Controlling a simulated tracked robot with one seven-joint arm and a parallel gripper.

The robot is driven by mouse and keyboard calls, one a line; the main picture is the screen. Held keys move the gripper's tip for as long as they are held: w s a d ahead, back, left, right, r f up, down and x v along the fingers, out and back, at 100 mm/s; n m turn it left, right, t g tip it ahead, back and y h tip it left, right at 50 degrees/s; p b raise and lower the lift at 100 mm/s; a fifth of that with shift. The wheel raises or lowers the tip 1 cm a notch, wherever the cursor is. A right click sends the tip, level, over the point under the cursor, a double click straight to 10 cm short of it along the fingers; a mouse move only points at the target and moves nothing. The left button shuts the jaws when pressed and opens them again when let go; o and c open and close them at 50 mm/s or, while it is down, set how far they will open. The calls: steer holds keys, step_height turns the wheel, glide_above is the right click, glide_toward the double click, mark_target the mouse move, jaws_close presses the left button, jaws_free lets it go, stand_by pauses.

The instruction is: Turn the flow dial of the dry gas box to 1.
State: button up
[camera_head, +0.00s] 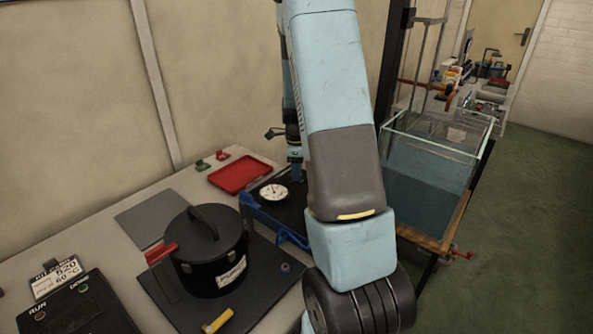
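I cannot make out a flow dial or a dry gas box for certain. A black box (80,312) with "RUN" lettering and small buttons stands at the lower left, cut off by the frame. My gripper (295,172) seems to hang at the end of my arm, just behind and right of the gauge, largely hidden by my light blue arm link. Its fingers are too small and covered to read, and I see nothing clearly held.
A black lidded cylinder (208,252) with a handle and a white label stands on a dark mat (265,300). A red tray (240,173), a grey plate (158,217), a blue bracket (270,220) and a yellow-handled piece (217,321) lie around it. A glass tank (425,185) stands right.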

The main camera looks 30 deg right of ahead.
jaws_close()
